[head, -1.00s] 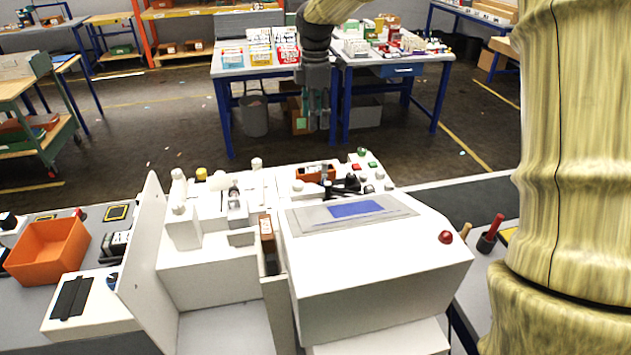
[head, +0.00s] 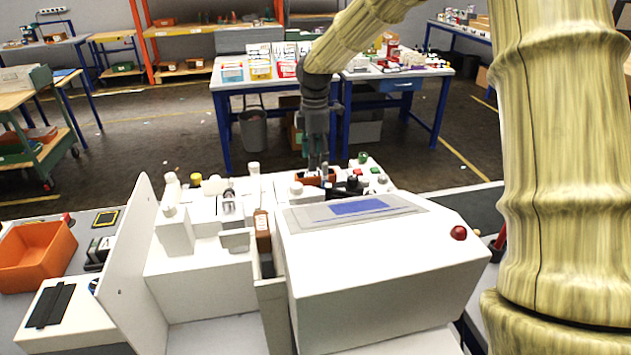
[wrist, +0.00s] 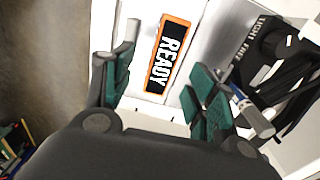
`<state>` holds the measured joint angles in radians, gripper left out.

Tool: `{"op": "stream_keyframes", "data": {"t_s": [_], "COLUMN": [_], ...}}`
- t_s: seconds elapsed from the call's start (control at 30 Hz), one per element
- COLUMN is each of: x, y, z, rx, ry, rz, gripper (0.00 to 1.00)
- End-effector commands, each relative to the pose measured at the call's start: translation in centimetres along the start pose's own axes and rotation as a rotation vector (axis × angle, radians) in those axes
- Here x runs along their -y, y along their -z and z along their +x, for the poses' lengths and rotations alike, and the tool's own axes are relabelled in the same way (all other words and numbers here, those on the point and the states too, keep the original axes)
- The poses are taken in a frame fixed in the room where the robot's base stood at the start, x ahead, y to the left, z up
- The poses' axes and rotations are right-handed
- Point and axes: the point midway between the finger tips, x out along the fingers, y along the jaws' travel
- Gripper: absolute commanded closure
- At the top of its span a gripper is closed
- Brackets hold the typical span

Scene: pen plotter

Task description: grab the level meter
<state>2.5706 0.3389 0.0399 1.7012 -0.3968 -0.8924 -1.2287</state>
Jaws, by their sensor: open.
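My gripper (head: 317,162) is low over the back of the white machine (head: 385,270), fingers pointing down. In the wrist view my gripper (wrist: 158,92) is open, with green pads apart and nothing held. An orange-framed black plate reading READY (wrist: 168,55) shows between the fingers on a white surface. I cannot tell whether this is the level meter; no other thing is clearly marked as one. In the head view an orange-brown piece (head: 302,178) lies right by the fingertips, partly hidden by them.
A black lever mount marked TIGHT and FREE (wrist: 265,45) and a silver-tipped rod (wrist: 255,120) are close to the right finger. A white upright panel (head: 135,260) and an orange bin (head: 38,255) stand left. A red button (head: 458,233) is on the machine's right.

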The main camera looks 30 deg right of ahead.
Motion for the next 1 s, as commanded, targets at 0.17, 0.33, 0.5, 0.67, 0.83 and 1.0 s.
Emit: {"op": "stream_keyframes", "data": {"t_s": [0.17, 0.33, 0.5, 0.67, 0.83, 1.0], "x": [0.1, 0.3, 0.5, 0.5, 0.4, 0.4], "y": [0.0, -0.1, -0.1, -0.1, -0.1, -0.1], "z": [1.1, 2.5, 4.8, 6.0, 6.3, 6.3], "rx": [0.000, 0.001, 0.001, 0.001, 0.000, 0.000], "ry": [0.001, 0.004, 0.003, 0.002, 0.000, 0.000], "rz": [0.000, -0.001, -0.001, -0.001, -0.001, 0.000], "gripper": [0.43, 0.43, 0.43, 0.43, 0.43, 0.54]}}
